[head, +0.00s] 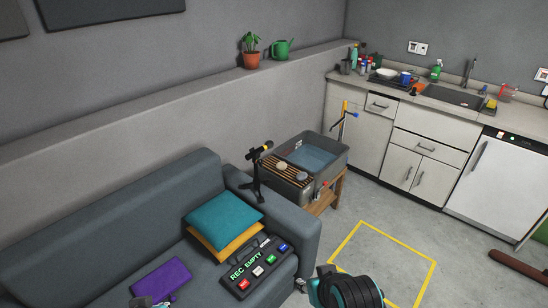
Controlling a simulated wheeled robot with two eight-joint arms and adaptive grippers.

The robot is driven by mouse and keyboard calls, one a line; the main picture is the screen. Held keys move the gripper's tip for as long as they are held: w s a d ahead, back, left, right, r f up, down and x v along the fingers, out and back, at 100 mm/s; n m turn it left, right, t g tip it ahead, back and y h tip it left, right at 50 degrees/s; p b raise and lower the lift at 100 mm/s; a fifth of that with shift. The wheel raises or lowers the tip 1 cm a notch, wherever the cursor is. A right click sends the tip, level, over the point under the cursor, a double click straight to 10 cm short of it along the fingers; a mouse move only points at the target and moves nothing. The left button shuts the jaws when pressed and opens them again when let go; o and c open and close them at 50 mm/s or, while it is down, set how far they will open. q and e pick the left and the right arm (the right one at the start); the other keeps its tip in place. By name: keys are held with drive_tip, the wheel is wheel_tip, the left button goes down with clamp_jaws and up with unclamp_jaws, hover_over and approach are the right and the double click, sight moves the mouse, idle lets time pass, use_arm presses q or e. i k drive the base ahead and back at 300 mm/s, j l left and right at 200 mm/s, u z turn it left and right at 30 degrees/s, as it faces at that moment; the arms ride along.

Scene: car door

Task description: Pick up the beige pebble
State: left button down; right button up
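A small beige pebble (281,166) appears to lie on the slatted wooden rack (286,173) across the near side of a grey water tub (330,150). A greyer stone-like thing (302,176) lies beside it on the rack. Only a small part of what looks like my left gripper (150,302) shows at the bottom edge, in front of the sofa, far from the pebble. My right arm shows at bottom centre; a small grey part at its left, perhaps my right gripper (302,285), is well below the pebble. Neither gripper's fingers show clearly.
A black stand (257,172) with a yellow-marked top stands just left of the tub. A dark sofa (130,220) holds cushions, a purple item (161,277) and a button panel (259,266). A yellow floor square (385,262) is largely clear. Kitchen cabinets (425,155) stand behind.

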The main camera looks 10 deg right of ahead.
sight(281, 166)
drive_tip(key=i+l, duration=0.1)
drive_tip(key=l, duration=0.3)
drive_tip(key=i+l, duration=0.1)
drive_tip(key=l, duration=0.3)
drive_tip(key=i+l, duration=0.1)
drive_tip(key=l, duration=0.35)
drive_tip(key=i+l, duration=0.2)
drive_tip(key=l, duration=0.15)
drive_tip(key=i+l, duration=0.45)
drive_tip(key=l, duration=0.25)
drive_tip(key=i+l+u, duration=0.1)
drive_tip(key=l, duration=0.25)
drive_tip(key=i+l, duration=0.5)
drive_tip(key=l, duration=0.25)
drive_tip(key=i+l, duration=0.2)
drive_tip(key=l, duration=0.15)
drive_tip(key=i+l, duration=0.2)
drive_tip(key=i, duration=0.25)
drive_tip(key=j+u, duration=0.05)
